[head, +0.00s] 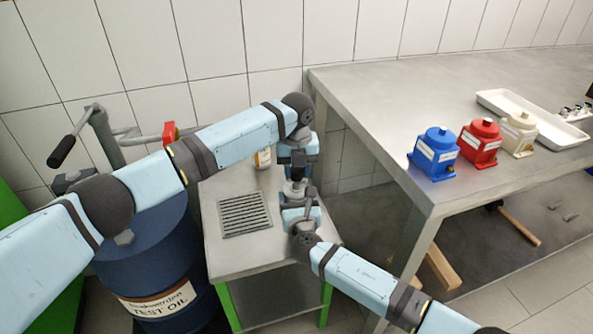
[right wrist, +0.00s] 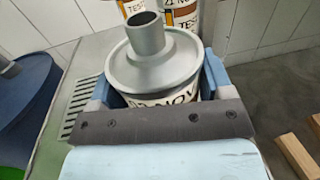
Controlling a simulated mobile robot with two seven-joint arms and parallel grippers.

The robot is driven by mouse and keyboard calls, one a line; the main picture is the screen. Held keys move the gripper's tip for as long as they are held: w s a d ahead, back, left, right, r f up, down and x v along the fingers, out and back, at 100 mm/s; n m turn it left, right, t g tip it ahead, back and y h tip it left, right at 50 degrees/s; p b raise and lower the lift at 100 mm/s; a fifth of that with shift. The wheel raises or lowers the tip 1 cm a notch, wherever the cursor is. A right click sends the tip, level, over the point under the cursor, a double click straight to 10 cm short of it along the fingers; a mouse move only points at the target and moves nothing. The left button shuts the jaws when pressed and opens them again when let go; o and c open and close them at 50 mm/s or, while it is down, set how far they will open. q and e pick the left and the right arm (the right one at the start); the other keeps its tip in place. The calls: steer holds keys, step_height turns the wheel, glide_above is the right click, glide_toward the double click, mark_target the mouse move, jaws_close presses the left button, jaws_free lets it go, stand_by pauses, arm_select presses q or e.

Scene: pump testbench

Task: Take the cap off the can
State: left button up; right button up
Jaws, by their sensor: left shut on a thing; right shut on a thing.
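The can (right wrist: 180,97) stands upright in the right wrist view, with a wide grey metal top and an upright tube (right wrist: 145,35) whose upper end looks open. My right gripper (right wrist: 160,88) is shut around the can's body, one blue finger on each side. In the head view the can's grey top (head: 294,188) shows small between the two arms. My left gripper (head: 298,158) points down above it and is shut on a small dark thing, apparently the cap (head: 297,173). The left gripper is not visible in the right wrist view.
The small steel table (head: 270,255) has a drain grate (head: 245,212). An orange-and-white can (head: 263,159) stands at its back. A blue oil drum (head: 150,260) is at left. The steel bench (head: 390,105) at right holds blue (head: 434,154), red (head: 479,145) and beige (head: 519,136) pumps.

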mark_target(297, 169)
arm_select(q)
steer(key=shift+r, duration=1.85)
arm_select(e)
steer(key=o, duration=1.3)
